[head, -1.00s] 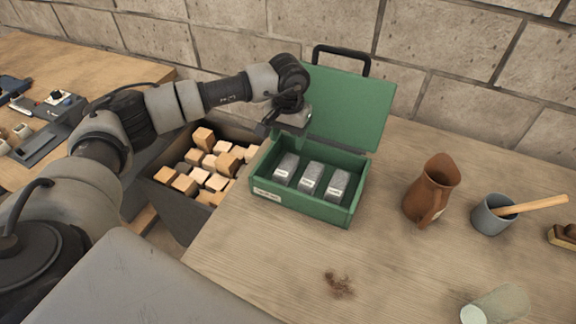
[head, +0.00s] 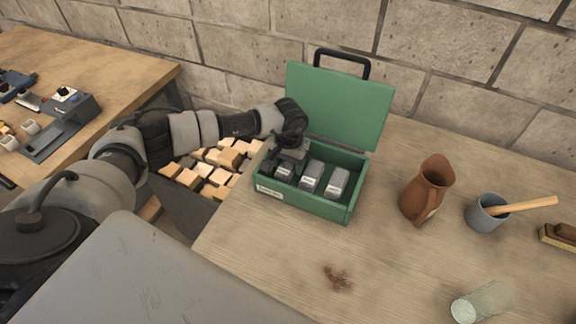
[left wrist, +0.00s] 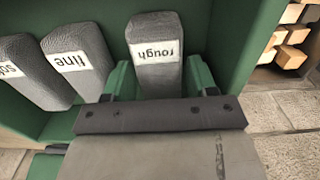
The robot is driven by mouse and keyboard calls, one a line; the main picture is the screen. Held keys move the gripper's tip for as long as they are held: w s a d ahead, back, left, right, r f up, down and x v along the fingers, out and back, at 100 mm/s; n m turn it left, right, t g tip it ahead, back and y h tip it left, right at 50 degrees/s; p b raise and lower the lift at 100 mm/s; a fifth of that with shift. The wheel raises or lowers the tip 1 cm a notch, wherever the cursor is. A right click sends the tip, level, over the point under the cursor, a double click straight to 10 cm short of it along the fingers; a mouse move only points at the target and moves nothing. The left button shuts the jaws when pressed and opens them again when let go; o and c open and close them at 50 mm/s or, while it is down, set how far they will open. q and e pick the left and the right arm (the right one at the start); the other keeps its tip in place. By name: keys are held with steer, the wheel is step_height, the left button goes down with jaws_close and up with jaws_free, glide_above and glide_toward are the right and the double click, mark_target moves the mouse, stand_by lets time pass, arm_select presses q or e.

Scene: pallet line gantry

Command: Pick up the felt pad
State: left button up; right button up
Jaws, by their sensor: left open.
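Three grey, felt-looking blocks stand in a row in an open green case (head: 320,208). In the left wrist view their labels read "rough" (left wrist: 156,70), "fine" (left wrist: 78,72) and one partly cut off, starting "so" (left wrist: 32,75). I cannot tell which one the task calls the felt pad. My left gripper (head: 288,163) is lowered into the left end of the case. It is open, with its fingers (left wrist: 160,84) on either side of the "rough" block's near end. Its hand hides part of that block in the head view. My right gripper is not in view.
The case lid (head: 338,105) stands open behind. A bin of wooden blocks (head: 205,172) is left of the case.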

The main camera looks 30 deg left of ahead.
arm_select(q)
steer(key=c, duration=0.7)
steer(key=shift+r+b, duration=0.3)
steer(key=shift+r, duration=0.2)
steer(key=r+b, duration=0.1)
steer(key=d+r+b, duration=0.1)
steer(key=r, duration=0.1)
steer(key=shift+w+d+r, duration=0.1)
steer(key=shift+w+r, duration=0.1)
steer(key=shift+r, duration=0.05)
steer(key=shift+w+d+r+b, duration=0.6)
steer(key=shift+d+r, duration=0.5)
steer(key=shift+d, duration=0.55)
steer(key=shift+w+d+r+b, duration=0.6)
steer(key=shift+d+r, duration=0.5)
steer(key=shift+d, duration=0.55)
steer(key=shift+w+d+r+b, duration=0.6)
steer(key=shift+d+r, duration=0.5)
steer(key=shift+d, duration=0.55)
steer(key=shift+s, duration=0.1)
